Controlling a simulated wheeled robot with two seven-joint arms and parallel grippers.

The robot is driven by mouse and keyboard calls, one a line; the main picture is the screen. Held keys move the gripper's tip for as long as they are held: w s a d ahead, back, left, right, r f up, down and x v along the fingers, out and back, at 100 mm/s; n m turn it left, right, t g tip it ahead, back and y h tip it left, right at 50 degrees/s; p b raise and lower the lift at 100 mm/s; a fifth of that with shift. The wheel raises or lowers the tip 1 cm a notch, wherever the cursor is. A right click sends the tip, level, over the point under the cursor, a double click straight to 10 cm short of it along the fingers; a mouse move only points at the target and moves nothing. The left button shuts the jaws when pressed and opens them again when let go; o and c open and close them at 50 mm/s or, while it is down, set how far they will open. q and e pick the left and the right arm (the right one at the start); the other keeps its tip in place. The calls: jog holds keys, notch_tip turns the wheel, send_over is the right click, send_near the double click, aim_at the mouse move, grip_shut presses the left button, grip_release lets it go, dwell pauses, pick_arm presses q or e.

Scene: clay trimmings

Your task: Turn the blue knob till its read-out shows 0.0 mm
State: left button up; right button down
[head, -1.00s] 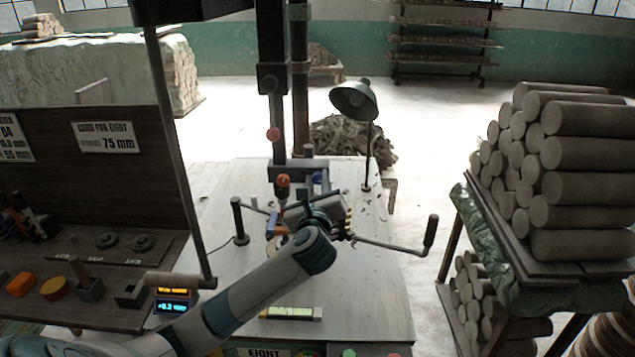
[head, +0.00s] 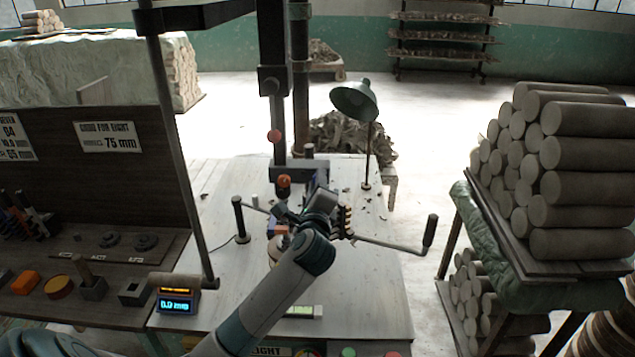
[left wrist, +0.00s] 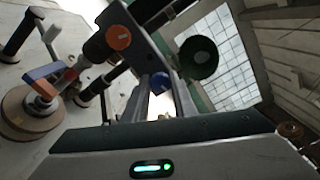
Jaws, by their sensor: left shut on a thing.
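The blue knob (left wrist: 160,84) shows in the left wrist view, between the two fingers of my left gripper (left wrist: 165,88), which is shut on it. In the head view my left gripper (head: 322,200) reaches over the bench to the machine, and its body hides most of the knob. The read-out (head: 175,304) is a small box with blue digits at the bench's left edge; it appears to read 0.0 mm, with a smaller orange line above. My right gripper is not in view.
A crank handle (head: 431,232) sticks out to the right of the machine. A dark post (head: 240,219) stands left of it, and a green lamp (head: 354,99) behind. An orange-capped part (left wrist: 118,37) is close by my gripper. Stacked clay rolls (head: 587,180) stand at the right.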

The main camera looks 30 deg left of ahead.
pick_arm(q)
jog(key=shift+f+n, duration=0.1)
jog(key=shift+n, duration=0.6)
jog(key=o, duration=1)
jog(key=shift+o, duration=0.2)
jog(key=shift+s, duration=0.15)
jog(key=b+v, duration=0.4)
jog(key=v, duration=1.3)
jog(key=shift+s, duration=0.15)
